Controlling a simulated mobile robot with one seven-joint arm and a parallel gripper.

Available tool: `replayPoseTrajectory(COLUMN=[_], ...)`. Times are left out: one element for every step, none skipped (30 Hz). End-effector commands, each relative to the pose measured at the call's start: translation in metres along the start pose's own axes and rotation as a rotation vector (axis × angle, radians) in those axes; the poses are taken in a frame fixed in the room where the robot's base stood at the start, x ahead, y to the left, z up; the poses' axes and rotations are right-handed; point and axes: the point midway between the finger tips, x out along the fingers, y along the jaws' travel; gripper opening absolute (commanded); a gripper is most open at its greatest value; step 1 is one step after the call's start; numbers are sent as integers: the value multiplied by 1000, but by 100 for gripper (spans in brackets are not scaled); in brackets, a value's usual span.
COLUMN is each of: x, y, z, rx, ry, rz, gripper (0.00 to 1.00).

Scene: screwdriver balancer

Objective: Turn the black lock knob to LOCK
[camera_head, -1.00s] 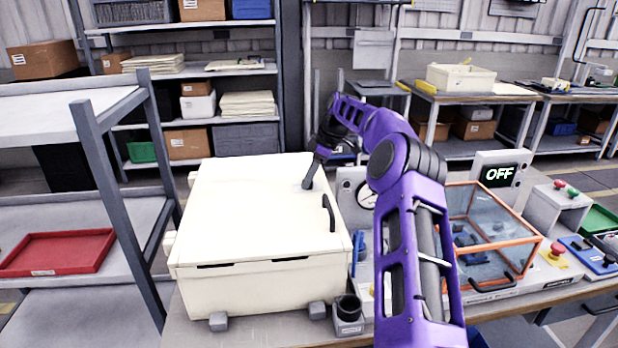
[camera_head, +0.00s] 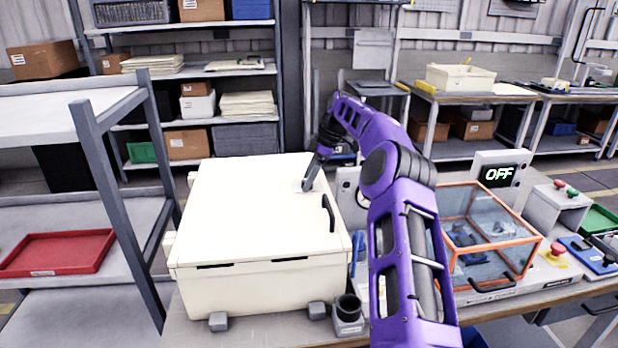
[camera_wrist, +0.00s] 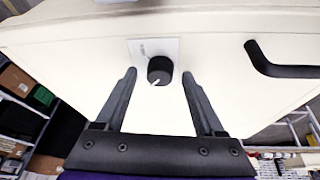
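The black lock knob (camera_wrist: 160,70) sits on a small label plate (camera_wrist: 140,47) on the cream panel of the big box, with a light pointer mark toward its lower edge. In the wrist view my gripper (camera_wrist: 159,72) is open, with one finger on each side of the knob and gaps showing. I cannot tell how deep the fingertips reach. In the head view my gripper (camera_head: 309,186) is over the lid of the cream box (camera_head: 245,225), near its right side. The knob is not distinct there. The label's writing is too small to read.
A black handle (camera_head: 328,213) is on the box lid, right of the gripper. An orange-framed clear case (camera_head: 490,235) and a display reading OFF (camera_head: 498,174) stand to the right.

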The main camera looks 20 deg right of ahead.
Motion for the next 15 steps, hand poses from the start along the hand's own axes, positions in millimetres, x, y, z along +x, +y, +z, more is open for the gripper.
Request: replayPoseTrajectory(x=[0,0,0,0,0,0,0,-1,-3,-5,-8,-14,-19,-24,-31], y=[0,0,0,0,0,0,0,0,0,0,0,1,1,1,1], z=[0,0,0,0,0,0,0,0,0,0,0,0,0,0,-1], rx=[0,0,1,1,1,1,1,1,1,1,1,1,1,1,1], ry=[0,0,0,1,1,1,1,1,1,0,0,1,1,1,1], rz=[0,0,0,0,0,0,0,1,1,1,1,3,4,3,5], gripper=[71,71,71,71,71,71,71,71,71,71,71,71,71,71,71])
